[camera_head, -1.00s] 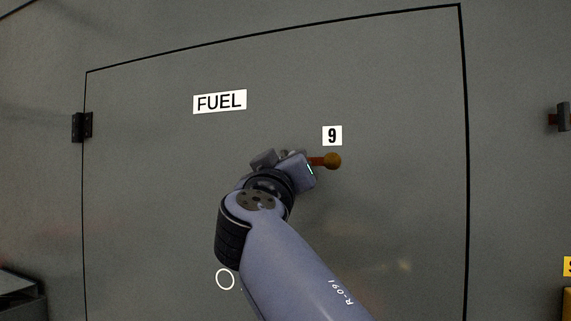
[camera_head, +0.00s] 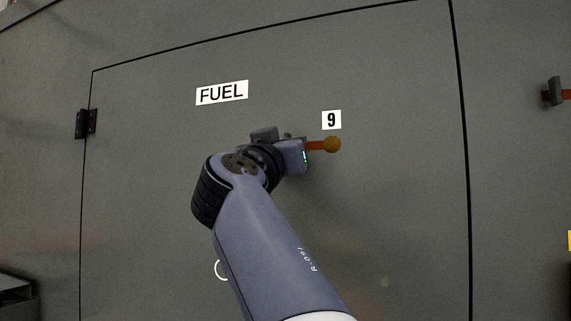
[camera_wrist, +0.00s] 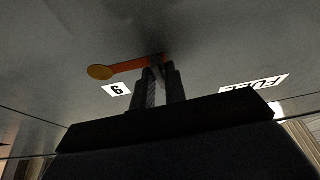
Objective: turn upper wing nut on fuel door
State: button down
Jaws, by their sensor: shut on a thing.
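The fuel door (camera_head: 400,220) is a grey panel with a FUEL label (camera_head: 222,92). An orange lever with a yellow-brown ball end (camera_head: 332,144) sticks out to the right, just below a number 9 label (camera_head: 331,120). No wing-nut shape can be made out. My gripper (camera_head: 303,150) is at the lever's left end and hides it in the head view. In the wrist view my gripper's two dark fingers (camera_wrist: 160,72) are shut on the lever's pivot end, and the orange arm (camera_wrist: 128,66) reaches left from them.
A dark hinge (camera_head: 86,123) is on the door's left edge. A white ring mark (camera_head: 220,270) is partly hidden behind my arm. Another dark fitting with orange (camera_head: 553,92) is on the panel to the right. The door surface right of the lever is clear.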

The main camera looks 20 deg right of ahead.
jog(key=shift+m, duration=0.3)
jog(key=c, duration=1.5)
grip_release()
jog(key=shift+o, duration=0.2)
jog(key=shift+a+f, duration=0.1)
jog(key=b+v, duration=0.5)
jog(key=v, duration=0.5)
jog(key=shift+s+a, duration=0.2)
jog(key=shift+s, duration=0.05)
jog(key=shift+w, duration=0.1)
